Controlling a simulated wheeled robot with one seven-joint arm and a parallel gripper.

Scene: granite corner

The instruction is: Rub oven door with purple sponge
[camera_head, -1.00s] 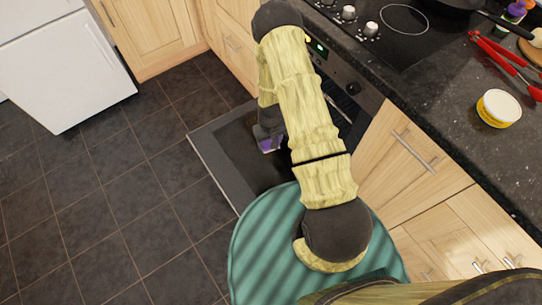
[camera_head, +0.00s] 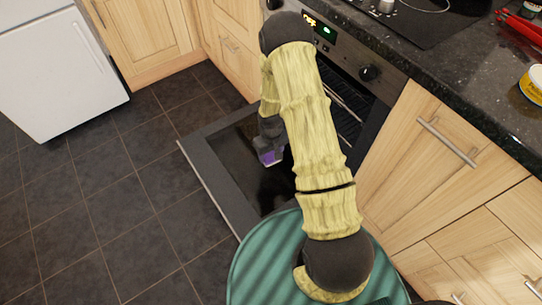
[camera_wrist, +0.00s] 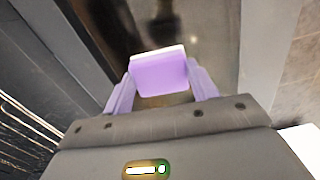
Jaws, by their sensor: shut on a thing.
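The oven door (camera_head: 215,165) is folded down open, its dark inner glass facing up and its grey frame around it. My gripper (camera_wrist: 160,88) is shut on the purple sponge (camera_wrist: 160,72), which sits between the two fingers and has a pale far edge. In the head view the sponge (camera_head: 270,157) shows as a small purple patch over the door's glass. I cannot tell whether it touches the glass. My arm hides part of the door and the oven opening.
The oven (camera_head: 345,100) stands open behind my arm, with racks inside. Wooden cabinets (camera_head: 440,150) and a dark granite counter (camera_head: 450,80) are on the right. A white appliance (camera_head: 60,70) stands at the left. The tiled floor (camera_head: 110,200) is clear.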

